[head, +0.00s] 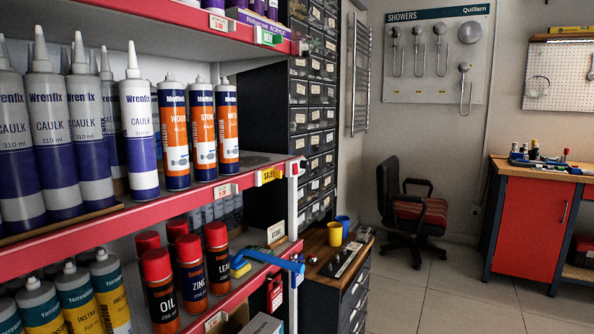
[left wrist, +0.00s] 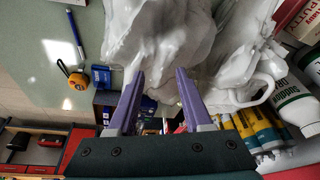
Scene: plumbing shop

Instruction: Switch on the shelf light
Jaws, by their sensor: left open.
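The red-edged shelf unit (head: 200,190) fills the left of the head view, with a pale upright post (head: 293,215) at its right end. I cannot make out a lit lamp on it. My left gripper (left wrist: 159,80) shows only in the left wrist view. Its two purple fingers are apart with nothing between them, in front of a crumpled white mass (left wrist: 160,35). My right gripper is in neither view.
Caulk tubes (head: 85,120) and spray cans (head: 188,275) crowd the shelves. A blue clamp (head: 270,262) juts from the lower shelf's end. A black chair (head: 400,205) and red cabinet (head: 530,225) stand beyond clear tiled floor. The wrist view shows a tape measure (left wrist: 73,78).

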